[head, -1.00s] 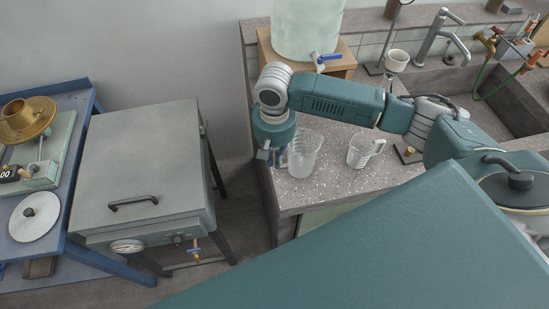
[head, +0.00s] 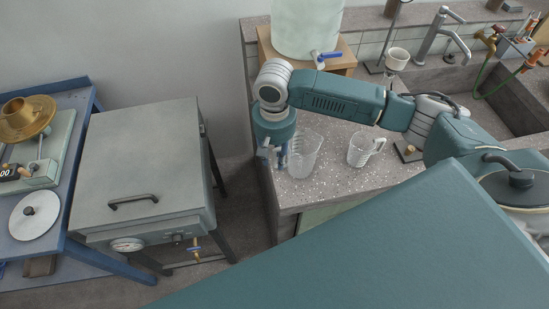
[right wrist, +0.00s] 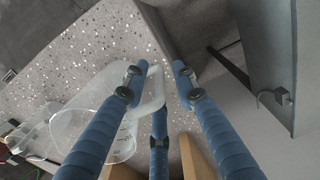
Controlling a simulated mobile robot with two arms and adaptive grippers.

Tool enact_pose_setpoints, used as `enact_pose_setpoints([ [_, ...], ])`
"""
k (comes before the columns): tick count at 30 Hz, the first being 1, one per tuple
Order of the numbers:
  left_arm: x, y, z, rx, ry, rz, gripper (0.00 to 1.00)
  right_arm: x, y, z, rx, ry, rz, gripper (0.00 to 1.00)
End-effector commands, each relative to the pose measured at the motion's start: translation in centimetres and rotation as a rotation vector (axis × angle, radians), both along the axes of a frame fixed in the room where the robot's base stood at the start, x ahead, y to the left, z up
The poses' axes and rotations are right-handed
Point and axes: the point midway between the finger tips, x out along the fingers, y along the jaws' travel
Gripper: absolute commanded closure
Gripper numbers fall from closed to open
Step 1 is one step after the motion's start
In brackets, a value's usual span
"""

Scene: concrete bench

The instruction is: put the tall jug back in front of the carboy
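The tall jug (head: 305,157) is clear and stands upright near the left end of the speckled bench. My right gripper (head: 275,157) points down at its left side, by the handle. In the right wrist view, the jug's body (right wrist: 122,139) lies left of the blue fingers. Its handle (right wrist: 157,92) is between the fingers of my right gripper (right wrist: 161,72), with a gap visible, so the gripper looks open. The carboy (head: 306,28), pale and translucent with a blue-handled tap, stands on a wooden stand behind. My left gripper is not in view.
A smaller clear jug (head: 361,150) stands to the right on the bench (head: 325,190). Farther right are a filter funnel (head: 397,59) on a stand and the sink (head: 500,110). A grey oven-like cabinet (head: 145,170) stands left, across a gap.

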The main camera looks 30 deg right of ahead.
Motion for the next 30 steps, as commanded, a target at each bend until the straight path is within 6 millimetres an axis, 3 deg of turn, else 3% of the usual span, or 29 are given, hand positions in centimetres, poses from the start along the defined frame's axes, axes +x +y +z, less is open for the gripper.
enact_pose_setpoints([
  [9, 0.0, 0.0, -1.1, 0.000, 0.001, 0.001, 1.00, 0.2, 0.0, 6.7, 0.002, -0.006, 0.001, 0.72],
  [15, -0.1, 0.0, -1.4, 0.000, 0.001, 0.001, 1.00, 0.1, 0.0, 9.8, 0.002, -0.001, -0.001, 0.72],
  [21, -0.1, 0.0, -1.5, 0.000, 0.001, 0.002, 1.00, 0.1, 0.0, 10.9, 0.001, 0.000, -0.001, 0.72],
  [30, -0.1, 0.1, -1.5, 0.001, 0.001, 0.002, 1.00, 0.1, 0.0, 10.9, 0.001, 0.001, -0.001, 0.72],
])
